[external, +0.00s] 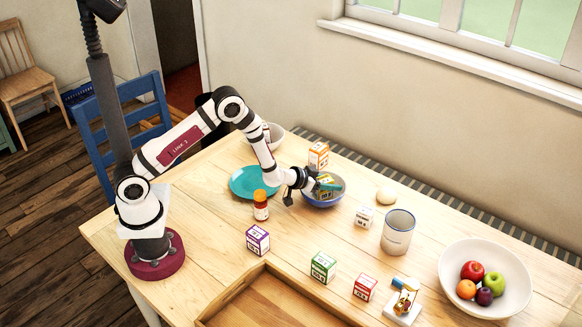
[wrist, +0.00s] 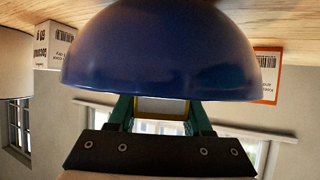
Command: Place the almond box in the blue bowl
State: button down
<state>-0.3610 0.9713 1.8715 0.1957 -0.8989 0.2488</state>
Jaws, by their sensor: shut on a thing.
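My gripper (external: 327,184) is shut on a yellow-edged box, likely the almond box (external: 325,193), at the blue bowl (external: 324,204). In the wrist view the picture is upside down, and the bowl (wrist: 165,50) fills the top middle. My green fingers (wrist: 160,108) reach past its rim on either side of the box (wrist: 160,106). The box's label cannot be read. The bowl hides the fingertips and most of the box in the wrist view. I cannot tell whether the box touches the bowl's floor.
A teal plate (external: 250,184) and an orange-capped bottle (external: 261,207) stand left of the bowl. An orange box (external: 318,155) stands behind it. A wooden tray (external: 228,299) lies in front.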

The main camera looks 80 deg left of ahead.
aim_at(325, 179)
jog(key=shift+f, duration=0.3)
jog(key=shift+f, duration=0.15)
jog(key=c, duration=0.6)
grip_release()
jog(key=shift+r, duration=0.25)
jog(key=v, duration=0.4)
jog(key=r+v, duration=0.1)
jog(key=v, duration=0.1)
jog(key=shift+w+a+r, duration=0.1)
jog(key=shift+w+a, duration=0.1)
jog(key=shift+w, duration=0.15)
notch_tip(325, 179, up, 6)
jog(key=shift+f, duration=0.1)
jog(key=s+d+r+m+g+h, duration=0.2)
jog(key=s+d+r+m+g, duration=0.1)
jog(key=s+d, duration=0.45)
jog(key=s+d+r+m+g+h, duration=0.2)
jog(key=s+d+r+m+g, duration=0.1)
jog(key=s+d, duration=0.5)
jog(key=s+r+m+g+y, duration=0.1)
jog(key=s+m+g, duration=0.3)
jog(key=s, duration=1.7)
jog(key=shift+r+g, duration=0.7)
jog(key=shift+r, duration=0.05)
